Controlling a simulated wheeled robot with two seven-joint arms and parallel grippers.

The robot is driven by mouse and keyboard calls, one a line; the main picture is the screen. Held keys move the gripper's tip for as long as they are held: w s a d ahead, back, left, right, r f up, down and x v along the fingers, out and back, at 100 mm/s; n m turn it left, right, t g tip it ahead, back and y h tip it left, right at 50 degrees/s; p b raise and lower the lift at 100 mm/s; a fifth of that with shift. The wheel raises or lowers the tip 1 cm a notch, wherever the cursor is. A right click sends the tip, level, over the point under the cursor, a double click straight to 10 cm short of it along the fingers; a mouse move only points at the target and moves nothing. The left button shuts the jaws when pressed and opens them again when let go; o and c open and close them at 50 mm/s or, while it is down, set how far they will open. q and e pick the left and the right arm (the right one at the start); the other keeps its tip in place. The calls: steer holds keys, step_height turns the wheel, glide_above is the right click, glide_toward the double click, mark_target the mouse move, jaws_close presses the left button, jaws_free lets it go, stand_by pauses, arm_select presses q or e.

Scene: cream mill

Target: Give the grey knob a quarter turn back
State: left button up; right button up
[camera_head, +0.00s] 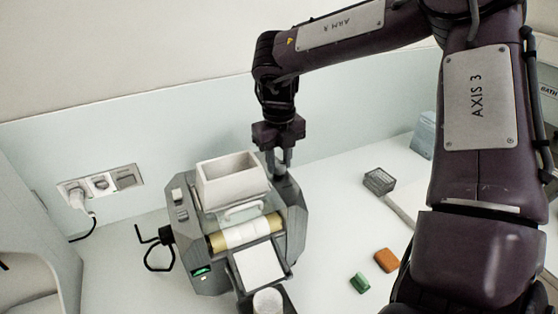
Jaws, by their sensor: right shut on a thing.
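The cream mill (296,215) is a dark grey machine on the counter, with a white box-shaped hopper on top, a pale roller across its front and a small green display. My right gripper (279,165) points down at the mill's back right corner, just right of the hopper. Its fingers are shut on the grey knob there; the knob is mostly hidden by the fingers and its turn angle cannot be told. My left gripper is not in view.
A white jar (267,301) stands in front of the mill under the sloping plate. A green block (360,283), an orange block (387,260) and a dark grey box (379,181) lie to the right. Wall sockets (100,186) with a plugged cable are at left.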

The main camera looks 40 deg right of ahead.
mark_target(279, 163)
steer(key=n, duration=0.5)
steer(key=shift+n, duration=0.3)
stand_by(0.5)
steer(key=o, duration=1)
steer(key=shift+c, duration=0.2)
steer(key=shift+r+b, duration=0.3)
steer(key=shift+r, duration=0.25)
step_height(279, 163, up, 7)
steer(key=shift+f, duration=0.15)
